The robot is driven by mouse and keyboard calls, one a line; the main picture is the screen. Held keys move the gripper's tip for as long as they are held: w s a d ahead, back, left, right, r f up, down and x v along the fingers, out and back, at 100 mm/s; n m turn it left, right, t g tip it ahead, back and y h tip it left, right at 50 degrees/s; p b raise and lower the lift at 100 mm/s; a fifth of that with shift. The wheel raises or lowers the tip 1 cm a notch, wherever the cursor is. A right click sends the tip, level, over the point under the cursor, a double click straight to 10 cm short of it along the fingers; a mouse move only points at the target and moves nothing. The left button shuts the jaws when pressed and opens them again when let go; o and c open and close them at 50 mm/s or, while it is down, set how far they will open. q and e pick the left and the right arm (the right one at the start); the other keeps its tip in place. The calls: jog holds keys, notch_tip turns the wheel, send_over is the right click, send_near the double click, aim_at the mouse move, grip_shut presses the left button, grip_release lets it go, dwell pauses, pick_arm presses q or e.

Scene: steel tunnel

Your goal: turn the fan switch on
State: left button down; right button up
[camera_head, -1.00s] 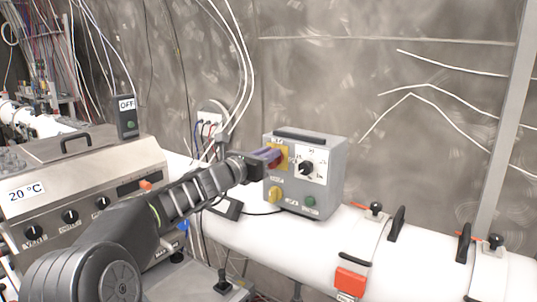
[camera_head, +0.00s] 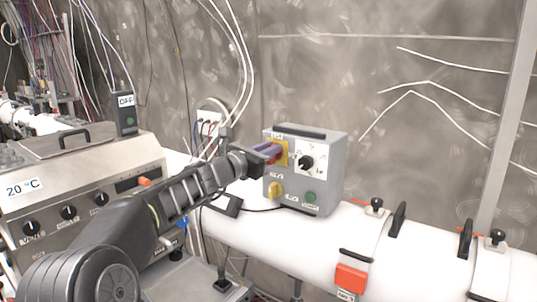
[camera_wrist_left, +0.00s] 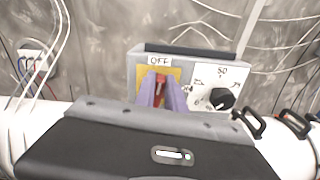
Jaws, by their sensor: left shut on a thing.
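The fan switch is a red lever (camera_wrist_left: 160,86) on a yellow plate (camera_wrist_left: 172,74), under a label that reads OFF in the left wrist view. It is on the front of a grey control box (camera_head: 328,175), upper left. In the head view the yellow plate (camera_head: 283,159) shows partly behind my fingers. My left gripper (camera_head: 274,153) reaches in from the left, its purple fingers at the plate. In the left wrist view the left gripper (camera_wrist_left: 161,95) has a finger on each side of the lever and is shut on it. My right gripper is not in view.
The box also has a black dial (camera_head: 307,162), a yellow knob (camera_head: 275,190) and a green button (camera_head: 310,197). It stands on a white pipe (camera_head: 330,228) with clamps. A steel unit (camera_head: 80,190) stands at left. Cables hang behind my arm.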

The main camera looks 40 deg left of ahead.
pick_arm(q)
jog(key=m+b, duration=0.4)
jog(key=d+f+m+b, duration=0.1)
jog(key=m+b, duration=0.3)
jog(key=f+m+b, duration=0.1)
jog(key=m+b, duration=0.3)
jog(key=m, duration=0.1)
jog(key=shift+d, duration=0.4)
jog(key=shift+f+m+b, duration=0.15)
jog(key=shift+m+b, duration=1)
jog(key=shift+m, duration=0.55)
jog(key=c, duration=1.4)
grip_release()
jog(key=shift+s, duration=0.15)
